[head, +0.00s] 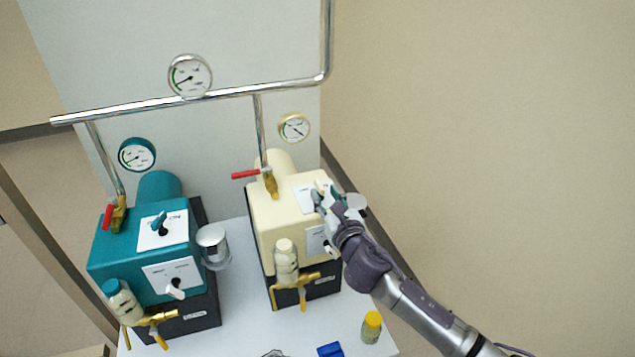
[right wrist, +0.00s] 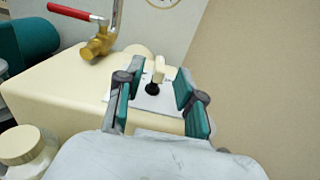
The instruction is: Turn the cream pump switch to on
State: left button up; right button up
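The cream pump (head: 272,215) stands on the white bench, right of the teal pump. Its switch (right wrist: 157,72) has a cream lever on a black base, set on a white label plate (right wrist: 150,98) on the top face. My right gripper (head: 325,198) is at this plate and partly covers it in the head view. In the right wrist view the gripper (right wrist: 158,88) is open, one teal-padded finger on each side of the lever, with gaps showing. The plate's markings cannot be read. My left gripper is not in view.
A red-handled valve (head: 246,174) and pipe rise behind the pump's top. The teal pump (head: 140,250) has its own switch (head: 160,220). A cream-capped bottle (head: 286,262) is at the cream pump's front.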

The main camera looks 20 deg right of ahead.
aim_at(323, 191)
jog(key=w, duration=0.5)
jog(key=shift+w+a, duration=0.1)
jog(key=shift+w, duration=0.05)
grip_shut()
